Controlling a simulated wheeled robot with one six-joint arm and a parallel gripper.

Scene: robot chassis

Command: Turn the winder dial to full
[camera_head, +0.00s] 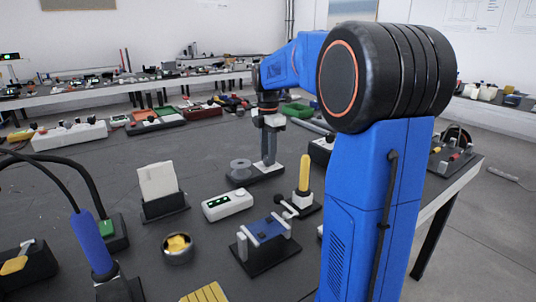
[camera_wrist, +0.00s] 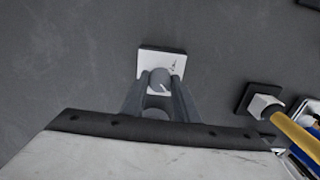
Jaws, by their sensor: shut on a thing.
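The winder dial is a round grey knob (camera_wrist: 159,78) with a pale line on its top that points toward the lower right in the wrist view. It stands in front of a small white plate (camera_wrist: 175,57) with dark marks too small to read. My gripper (camera_wrist: 160,82) is shut on the knob, one grey finger on each side. In the head view my gripper (camera_head: 267,163) points straight down onto a dark base (camera_head: 262,180) at the middle of the table. A grey disc (camera_head: 240,166) sits beside it on the left. The fingers hide the knob there.
A yellow-handled lever (camera_head: 304,173) stands close by on the right, also in the wrist view (camera_wrist: 295,135). A white box with a green display (camera_head: 228,204) and a blue-topped device (camera_head: 264,232) are nearer. My blue arm covers the right side.

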